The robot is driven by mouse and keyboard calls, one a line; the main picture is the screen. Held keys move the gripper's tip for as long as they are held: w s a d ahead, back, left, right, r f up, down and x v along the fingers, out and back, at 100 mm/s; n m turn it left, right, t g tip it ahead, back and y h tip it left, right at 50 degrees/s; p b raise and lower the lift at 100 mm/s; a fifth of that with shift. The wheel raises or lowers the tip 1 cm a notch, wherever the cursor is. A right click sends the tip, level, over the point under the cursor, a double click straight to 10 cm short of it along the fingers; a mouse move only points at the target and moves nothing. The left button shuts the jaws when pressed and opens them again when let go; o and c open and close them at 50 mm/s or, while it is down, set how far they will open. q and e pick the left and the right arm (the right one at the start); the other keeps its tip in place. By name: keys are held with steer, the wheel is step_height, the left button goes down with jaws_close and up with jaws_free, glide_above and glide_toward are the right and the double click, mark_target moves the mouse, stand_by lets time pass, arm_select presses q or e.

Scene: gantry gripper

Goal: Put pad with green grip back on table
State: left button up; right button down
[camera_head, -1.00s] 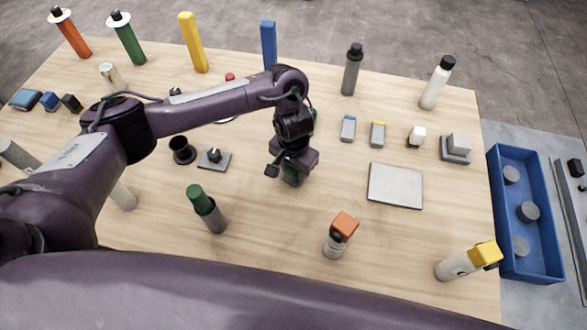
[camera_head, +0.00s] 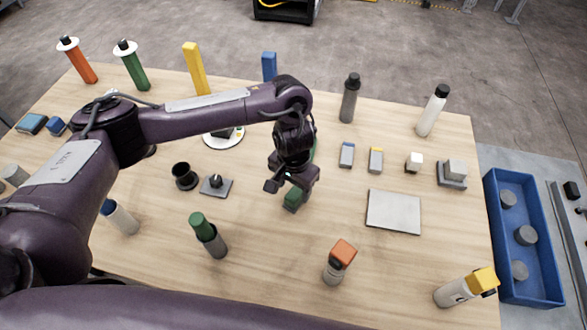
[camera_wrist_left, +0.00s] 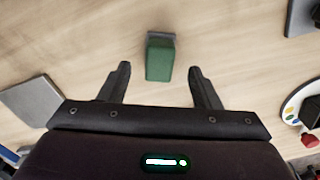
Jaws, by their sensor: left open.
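The pad with the green grip (camera_head: 294,199) rests on the wooden table (camera_head: 270,255), left of a flat grey plate. It shows in the left wrist view (camera_wrist_left: 160,60) as a green block with a grey edge beyond it. My left gripper (camera_head: 287,187) is just above the pad and hides part of it in the head view. In the left wrist view its fingers (camera_wrist_left: 160,72) are spread and empty, and the green grip lies beyond them with clear gaps on both sides. My right gripper is not in view.
The grey plate (camera_head: 393,212) lies to the right. A green-capped cylinder (camera_head: 208,236) and an orange-topped bottle (camera_head: 339,262) stand nearer the front. A black cup (camera_head: 184,176) is to the left. A blue bin (camera_head: 524,238) sits beyond the right edge. Bare table surrounds the pad.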

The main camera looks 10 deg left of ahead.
mark_target(293, 195)
arm_select(q)
step_height(293, 195, up, 7)
steer(key=shift+p, duration=0.35)
steer(key=shift+s, duration=0.15)
stand_by(0.3)
